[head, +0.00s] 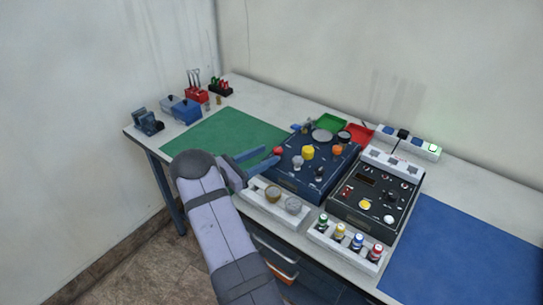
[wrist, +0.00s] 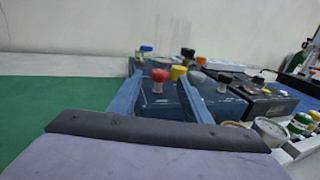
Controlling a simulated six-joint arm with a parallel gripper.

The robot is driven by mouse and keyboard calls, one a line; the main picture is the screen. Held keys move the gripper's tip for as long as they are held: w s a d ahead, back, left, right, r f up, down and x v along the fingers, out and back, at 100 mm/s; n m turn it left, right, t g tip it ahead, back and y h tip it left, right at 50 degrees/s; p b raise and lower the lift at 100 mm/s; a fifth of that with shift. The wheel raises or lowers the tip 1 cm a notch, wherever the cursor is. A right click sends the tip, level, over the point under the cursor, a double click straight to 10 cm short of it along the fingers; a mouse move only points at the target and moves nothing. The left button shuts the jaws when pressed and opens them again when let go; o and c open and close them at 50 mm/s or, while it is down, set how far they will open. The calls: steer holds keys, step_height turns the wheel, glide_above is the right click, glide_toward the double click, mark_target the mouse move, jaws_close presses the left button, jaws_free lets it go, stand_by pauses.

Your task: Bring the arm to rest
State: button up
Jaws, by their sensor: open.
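My gripper (head: 262,161) is open, above the front edge of the table between the green mat (head: 225,137) and the blue trainer panel (head: 290,178). In the wrist view its two fingers (wrist: 160,104) stand apart. A red knob (wrist: 159,78) and a yellow knob (wrist: 179,73) show between and beyond them. I cannot tell whether a finger touches the panel; the red knob (head: 278,150) lies close to the fingertips in the head view. No object shows in the fingers. My arm reaches up from the bottom of the head view and hides part of the table's front edge.
A white holder (head: 262,203) with two round pieces stands before the panel. A black control box (head: 372,210), a rack of small bottles (head: 345,251) and a blue mat (head: 460,260) lie to the right. The green mat is mostly clear.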

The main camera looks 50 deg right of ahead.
steer(key=shift+w+a, duration=0.15)
steer(key=shift+a, duration=0.55)
steer(key=shift+r, duration=0.1)
steer(key=s+a+r+m+t+y+p, duration=0.2)
steer(key=s+a+r+m+y+p, duration=0.35)
steer(key=a, duration=0.85)
steer(key=s+a+r+m+t+y+p, duration=0.1)
steer(key=s+a+r+m+y+p, duration=0.4)
steer(key=a, duration=0.9)
steer(key=s+a+r+m+t+y+p, duration=0.2)
steer(key=s+a+r+m+y+p, duration=0.35)
steer(key=a, duration=0.85)
step_height(320, 180, down, 26)
steer(key=w+n+y+b, duration=0.1)
steer(key=w+b, duration=0.1)
steer(key=b, duration=2.1)
steer(key=shift+d+f+b, duration=0.15)
steer(key=shift+d+b, duration=0.05)
steer(key=shift+b, duration=0.15)
